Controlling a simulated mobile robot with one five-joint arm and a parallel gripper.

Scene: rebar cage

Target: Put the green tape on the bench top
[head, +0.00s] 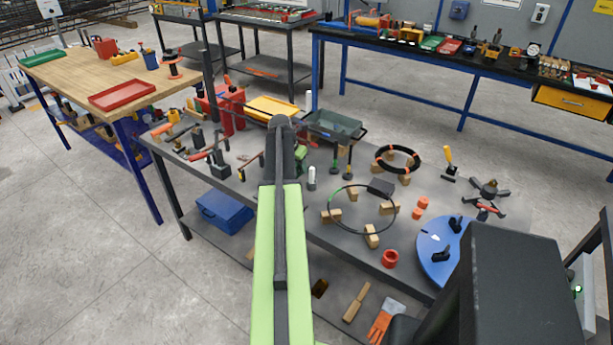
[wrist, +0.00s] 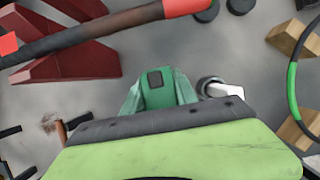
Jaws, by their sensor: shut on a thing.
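The green tape (wrist: 160,88) is a green block with a dark square on its face. In the wrist view it sticks out past the dark edge of my gripper (wrist: 158,108), which is shut on it. In the head view a green piece (head: 301,153) shows just right of my arm's end, over the grey table. My arm hides the jaws there. The bench with a wooden top (head: 68,79) stands at the left, apart from my gripper. Its front middle is bare.
A red tray (head: 122,95), a green tray (head: 42,57) and a blue cup (head: 150,60) are on the wooden top. The grey table (head: 330,235) is crowded; a black ring (head: 330,208) with a green band lies right of my arm. A white-capped bottle (wrist: 216,87) is close by.

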